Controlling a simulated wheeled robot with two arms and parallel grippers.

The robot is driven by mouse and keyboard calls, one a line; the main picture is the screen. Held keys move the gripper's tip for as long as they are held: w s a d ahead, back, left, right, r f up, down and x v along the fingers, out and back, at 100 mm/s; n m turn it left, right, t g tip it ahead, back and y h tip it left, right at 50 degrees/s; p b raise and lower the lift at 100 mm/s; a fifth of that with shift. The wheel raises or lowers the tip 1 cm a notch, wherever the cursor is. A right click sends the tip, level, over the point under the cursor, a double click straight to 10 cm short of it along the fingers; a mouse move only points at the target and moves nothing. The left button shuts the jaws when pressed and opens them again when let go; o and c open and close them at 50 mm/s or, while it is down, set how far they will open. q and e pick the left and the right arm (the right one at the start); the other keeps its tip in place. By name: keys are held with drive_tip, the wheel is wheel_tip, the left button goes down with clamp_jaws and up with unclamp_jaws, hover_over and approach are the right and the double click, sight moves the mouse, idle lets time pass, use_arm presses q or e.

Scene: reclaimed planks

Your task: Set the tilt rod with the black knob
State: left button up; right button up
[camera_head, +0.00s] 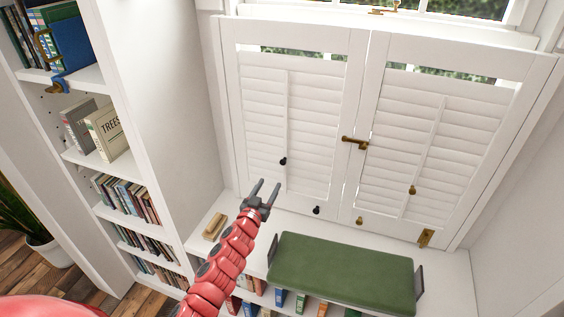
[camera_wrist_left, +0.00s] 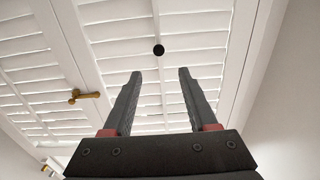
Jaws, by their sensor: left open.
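The tilt rod (camera_head: 285,125) runs down the slats of the left white shutter panel, with a small black knob (camera_head: 282,161) near its lower end. In the left wrist view the black knob (camera_wrist_left: 158,50) shows beyond the fingertips, between the lines of the two fingers. My left gripper (camera_head: 268,183) is open and empty, just below and left of the knob in the head view, apart from it. The rod (camera_wrist_left: 157,20) also shows in the wrist view. My right gripper is not in view.
The right panel has its own rod with a brass knob (camera_head: 411,190). A brass latch (camera_head: 354,141) sits between the panels. Another black knob (camera_head: 316,210) is on the left panel's bottom rail. A green cushion (camera_head: 340,270) and wooden block (camera_head: 213,226) lie on the bench below.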

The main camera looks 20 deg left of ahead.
use_arm(q)
drive_tip(key=p, duration=0.1)
approach(282, 163)
drive_tip(key=w, duration=0.2)
drive_tip(key=shift+w+p, duration=0.35)
drive_tip(key=shift+w, duration=0.8)
drive_tip(key=shift+w+a+f, duration=0.1)
drive_tip(key=shift+w+f, duration=0.05)
drive_tip(key=shift+w, duration=1.25)
drive_tip(key=shift+w+f+b, duration=0.2)
drive_tip(key=shift+w+b, duration=0.45)
drive_tip(key=shift+b, duration=0.1)
drive_tip(key=shift+w+d+b, duration=0.2)
drive_tip(key=shift+w+b, duration=0.1)
drive_tip(key=shift+w, duration=0.25)
drive_tip(key=shift+w+d+r, duration=0.1)
drive_tip(key=shift+w+r, duration=0.15)
drive_tip(key=shift+w, duration=0.1)
